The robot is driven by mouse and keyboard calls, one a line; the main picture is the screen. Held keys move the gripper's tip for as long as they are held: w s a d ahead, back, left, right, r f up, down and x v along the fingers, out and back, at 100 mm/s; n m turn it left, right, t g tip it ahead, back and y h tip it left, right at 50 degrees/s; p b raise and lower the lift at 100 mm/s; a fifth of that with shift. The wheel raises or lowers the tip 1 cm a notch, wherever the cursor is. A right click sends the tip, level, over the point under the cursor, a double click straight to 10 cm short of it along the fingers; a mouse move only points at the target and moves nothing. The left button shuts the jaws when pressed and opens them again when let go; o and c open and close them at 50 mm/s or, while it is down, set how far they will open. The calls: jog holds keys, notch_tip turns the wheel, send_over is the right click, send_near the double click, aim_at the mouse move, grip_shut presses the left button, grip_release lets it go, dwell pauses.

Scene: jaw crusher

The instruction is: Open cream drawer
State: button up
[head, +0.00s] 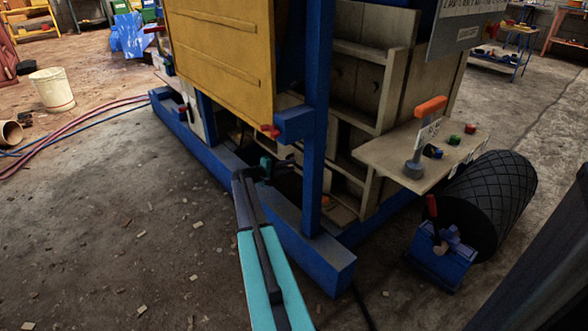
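The machine has a blue frame (316,120) with cream panels and compartments (372,70) on its right side. Low between the blue posts, more cream panels (350,150) show in shadow; I cannot tell for sure which is the drawer front or whether it is open. My teal and dark arm reaches up from the bottom centre over the blue base beam. My gripper (275,168) is at its far end, in the dark opening under the yellow panel (222,50), left of the blue post. It is small and shadowed; its fingers and anything between them are unclear.
A cream shelf (385,157) at right carries an orange-handled lever (428,130) and several buttons. A black patterned roller (495,200) and a blue block with a red-tipped lever (440,255) stand below it. A bucket (52,90) and hoses lie left. The left foreground floor is open.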

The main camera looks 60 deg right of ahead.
jog(key=shift+b+x, duration=0.5)
jog(key=shift+x, duration=1.4)
